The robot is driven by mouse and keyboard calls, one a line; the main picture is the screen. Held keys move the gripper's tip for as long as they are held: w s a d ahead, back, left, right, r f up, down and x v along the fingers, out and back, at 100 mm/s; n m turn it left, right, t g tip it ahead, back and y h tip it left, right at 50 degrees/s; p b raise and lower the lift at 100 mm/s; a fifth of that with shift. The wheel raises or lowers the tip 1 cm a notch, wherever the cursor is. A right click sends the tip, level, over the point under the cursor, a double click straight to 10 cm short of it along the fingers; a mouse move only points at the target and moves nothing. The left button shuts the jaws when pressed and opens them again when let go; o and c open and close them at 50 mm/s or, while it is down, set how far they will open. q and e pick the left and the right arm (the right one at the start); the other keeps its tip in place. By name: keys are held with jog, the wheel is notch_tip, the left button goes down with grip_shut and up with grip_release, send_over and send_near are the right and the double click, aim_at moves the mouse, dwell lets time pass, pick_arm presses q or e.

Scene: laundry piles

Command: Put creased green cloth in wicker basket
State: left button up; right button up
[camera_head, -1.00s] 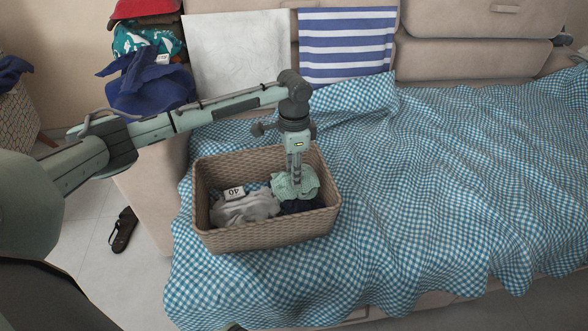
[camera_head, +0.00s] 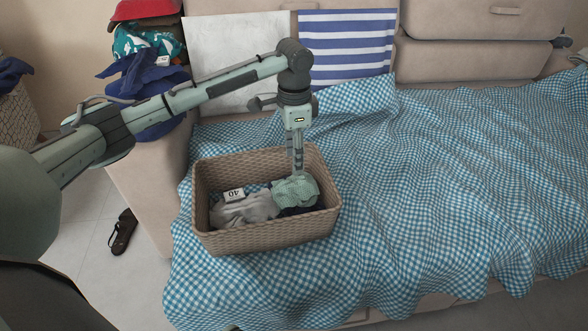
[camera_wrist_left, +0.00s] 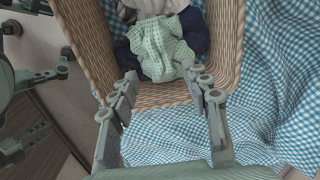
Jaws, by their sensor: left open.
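The creased green cloth (camera_head: 296,190) lies inside the wicker basket (camera_head: 270,237), at its right side on top of a dark cloth. It also shows in the left wrist view (camera_wrist_left: 160,50), crumpled between grey and dark blue cloths. My left gripper (camera_head: 298,172) hangs straight down over the basket, just above the green cloth. In the left wrist view its two fingers (camera_wrist_left: 160,84) are apart with nothing clearly held between them. Whether the fingertips touch the cloth, I cannot tell.
The basket also holds a grey-white cloth (camera_head: 245,210) and a label marked 40 (camera_head: 234,195). It stands on a blue checkered cover (camera_head: 430,190) over the sofa. A clothes pile (camera_head: 145,40) is at the back left. A dark sandal (camera_head: 122,232) lies on the floor.

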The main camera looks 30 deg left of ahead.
pick_arm(q)
notch_tip(320, 180, up, 7)
pick_arm(e)
jog(key=shift+f, duration=0.7)
pick_arm(q)
jog(key=shift+s+d+f, duration=0.1)
jog(key=shift+f, duration=0.1)
pick_arm(e)
jog(key=shift+a, duration=0.1)
